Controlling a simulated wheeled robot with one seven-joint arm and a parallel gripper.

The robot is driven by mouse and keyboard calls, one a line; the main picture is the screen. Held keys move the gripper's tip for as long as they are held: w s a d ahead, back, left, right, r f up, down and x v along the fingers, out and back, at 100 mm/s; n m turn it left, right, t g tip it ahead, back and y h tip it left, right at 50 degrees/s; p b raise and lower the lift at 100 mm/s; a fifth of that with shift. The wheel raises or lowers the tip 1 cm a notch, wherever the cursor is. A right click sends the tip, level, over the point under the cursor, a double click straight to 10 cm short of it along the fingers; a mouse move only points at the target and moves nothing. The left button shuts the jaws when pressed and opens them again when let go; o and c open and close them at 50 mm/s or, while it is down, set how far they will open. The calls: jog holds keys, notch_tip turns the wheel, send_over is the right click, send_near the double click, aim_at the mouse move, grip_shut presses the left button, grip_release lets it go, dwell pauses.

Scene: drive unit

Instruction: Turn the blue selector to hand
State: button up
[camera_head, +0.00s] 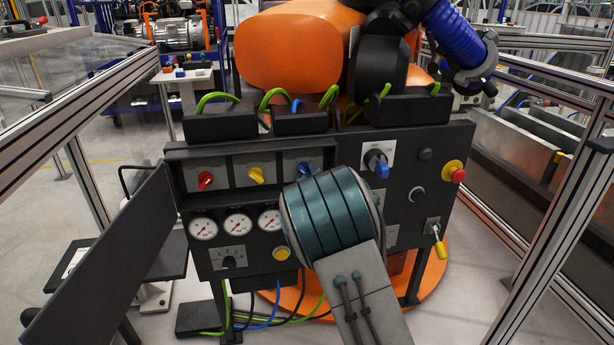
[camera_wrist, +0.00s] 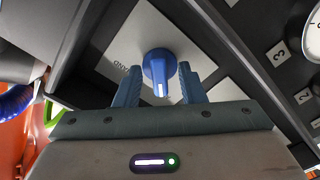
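My gripper (camera_wrist: 158,72) is open, one blue finger on each side of the selector, with visible gaps. Whether the fingertips reach the knob's depth I cannot tell. The head view hides my fingers behind the wrist.
A red selector (camera_head: 206,180) and a yellow selector (camera_head: 256,175) share the recess. Gauges (camera_head: 238,224) lie below. A second blue-handled switch (camera_head: 379,164), a red emergency button (camera_head: 454,171) and a yellow-tipped lever (camera_head: 438,240) are to the right. An open panel door (camera_head: 110,270) stands at left.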

grip_shut()
